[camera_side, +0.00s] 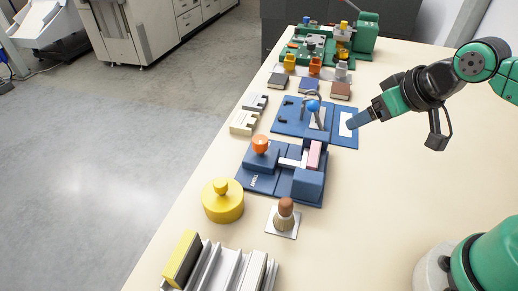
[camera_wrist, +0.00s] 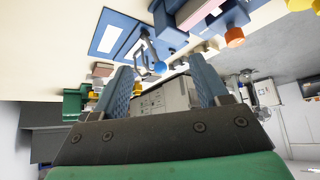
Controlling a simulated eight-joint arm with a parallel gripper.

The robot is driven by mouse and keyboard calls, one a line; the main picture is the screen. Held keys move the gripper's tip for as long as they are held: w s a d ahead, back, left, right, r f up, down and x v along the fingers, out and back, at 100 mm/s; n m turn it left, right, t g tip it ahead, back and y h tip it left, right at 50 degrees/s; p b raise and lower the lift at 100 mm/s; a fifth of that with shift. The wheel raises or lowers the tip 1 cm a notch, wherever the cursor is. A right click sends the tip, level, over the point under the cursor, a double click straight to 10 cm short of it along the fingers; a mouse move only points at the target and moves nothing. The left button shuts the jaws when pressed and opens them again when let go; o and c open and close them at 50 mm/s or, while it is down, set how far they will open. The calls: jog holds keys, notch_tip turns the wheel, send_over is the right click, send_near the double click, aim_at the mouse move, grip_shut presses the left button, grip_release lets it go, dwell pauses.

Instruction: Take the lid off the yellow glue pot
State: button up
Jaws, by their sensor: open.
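The yellow glue pot (camera_side: 222,207) stands upright near the table's left edge in the side view. Its yellow lid, with a round knob (camera_side: 221,187), sits on top. My gripper (camera_side: 350,123) is well behind and to the right of the pot, above the blue board with the white panel. In the wrist view my gripper (camera_wrist: 165,82) shows two blue fingers spread apart with nothing between them. A yellow shape is cut off at the wrist view's top right edge; I cannot tell whether it is the pot.
A brush on a white card (camera_side: 284,220) stands right of the pot. A blue fixture with an orange knob (camera_side: 261,145) is just behind it. A ridged grey rack (camera_side: 223,268) is in front.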

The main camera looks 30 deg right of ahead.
jog(key=w+a+n+g+y, duration=0.2)
jog(key=w+a+n, duration=0.25)
jog(key=a, duration=0.45)
jog(key=n+g+y, duration=0.2)
jog(key=n+g, duration=0.1)
jog(key=n, duration=0.3)
send_over(221, 182)
jog(key=s+d, duration=0.1)
jog(key=d, duration=0.1)
notch_tip(221, 182, down, 4)
jog(key=shift+d, duration=0.1)
jog(key=shift+a+f, duration=0.45)
jog(key=shift+f, duration=0.05)
jog(key=shift+x, duration=2.4)
jog(key=shift+d, duration=0.1)
grip_shut()
